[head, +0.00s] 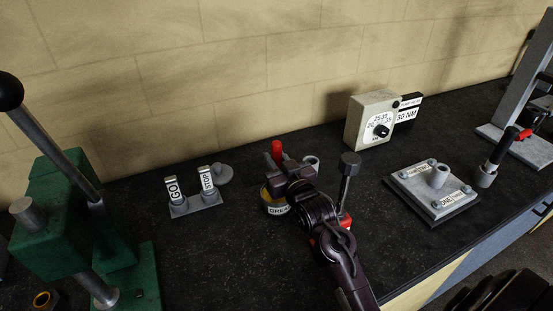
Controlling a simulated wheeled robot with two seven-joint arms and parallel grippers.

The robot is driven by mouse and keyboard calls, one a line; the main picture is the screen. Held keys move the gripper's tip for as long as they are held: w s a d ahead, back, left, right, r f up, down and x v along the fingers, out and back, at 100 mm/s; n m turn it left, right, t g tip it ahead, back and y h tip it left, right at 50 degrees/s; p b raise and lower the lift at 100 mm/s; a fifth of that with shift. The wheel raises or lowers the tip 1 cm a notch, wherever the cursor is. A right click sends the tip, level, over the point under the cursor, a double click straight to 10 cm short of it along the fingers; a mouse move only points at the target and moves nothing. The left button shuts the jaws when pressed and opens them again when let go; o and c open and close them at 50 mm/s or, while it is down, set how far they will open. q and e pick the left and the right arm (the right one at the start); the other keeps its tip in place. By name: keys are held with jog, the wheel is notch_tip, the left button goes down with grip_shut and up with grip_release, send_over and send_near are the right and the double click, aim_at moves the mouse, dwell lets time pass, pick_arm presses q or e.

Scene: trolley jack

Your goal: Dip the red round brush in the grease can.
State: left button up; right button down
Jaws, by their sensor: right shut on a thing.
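The red round brush (277,151) shows as a short red handle end sticking up above my right gripper (280,174). My right gripper is shut on it, and its arm reaches in from the bottom of the view. The grease can (276,208), with a yellow band and a light label, stands on the bench just below the gripper in the picture, mostly covered by it. The brush's lower end is hidden behind the gripper, so I cannot tell whether it is in the can. My left gripper is not in view.
A GO/STOP switch block (196,205) stands left of the can, and a green press (75,215) farther left. A dark-headed rod (348,172) rises beside my right arm. A dial box (370,122) and a grey plate (432,187) are on the right.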

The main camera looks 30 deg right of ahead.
aim_at(276, 143)
jog(key=shift+f, duration=0.45)
dwell(0.6)
notch_tip(276, 143, up, 7)
jog(key=p, duration=0.6)
jog(key=shift+r, duration=0.1)
dwell(0.9)
